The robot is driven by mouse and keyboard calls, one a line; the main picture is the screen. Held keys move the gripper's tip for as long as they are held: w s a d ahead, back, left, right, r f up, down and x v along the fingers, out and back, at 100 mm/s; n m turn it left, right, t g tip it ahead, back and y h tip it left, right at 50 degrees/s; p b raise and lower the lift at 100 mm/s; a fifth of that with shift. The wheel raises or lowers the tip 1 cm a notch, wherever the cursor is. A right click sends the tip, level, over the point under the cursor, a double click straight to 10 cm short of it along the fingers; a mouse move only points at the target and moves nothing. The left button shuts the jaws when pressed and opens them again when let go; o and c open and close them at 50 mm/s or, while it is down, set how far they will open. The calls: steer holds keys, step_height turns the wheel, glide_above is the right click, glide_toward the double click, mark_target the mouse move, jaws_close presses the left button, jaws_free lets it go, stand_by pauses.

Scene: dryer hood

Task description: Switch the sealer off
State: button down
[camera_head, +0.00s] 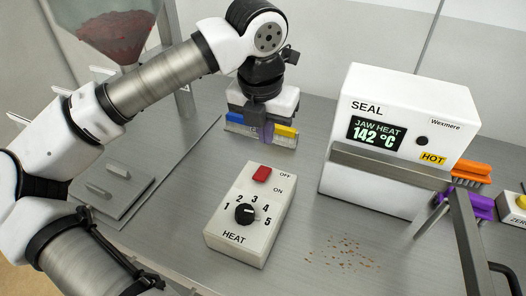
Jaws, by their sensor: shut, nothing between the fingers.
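The control box (236,235) is white and lies on the grey bench, with a red switch (262,174) at its far end beside the printed words OFF and ON. Whether the switch is tipped to OFF or ON I cannot tell. A black HEAT dial (244,214) with numbers 1 to 5 sits nearer. The white sealer (390,178), marked SEAL, stands to the right; its display (376,134) reads JAW HEAT 142 °C, above a yellow HOT label. My gripper (266,140) is shut and empty, pointing down beyond the switch and apart from it.
A rack of blue, white and yellow pieces (284,131) is behind my gripper. Grey sealer bars (395,166) extend at right, near orange (472,172) and purple (468,201) brushes. Brown crumbs (343,254) lie on the bench. A hopper (115,30) stands back left.

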step_height(320, 180, up, 7)
steer(key=w, duration=0.1)
steer(key=shift+w+d+b, duration=0.2)
steer(key=shift+b, duration=0.2)
steer(key=shift+f, duration=0.15)
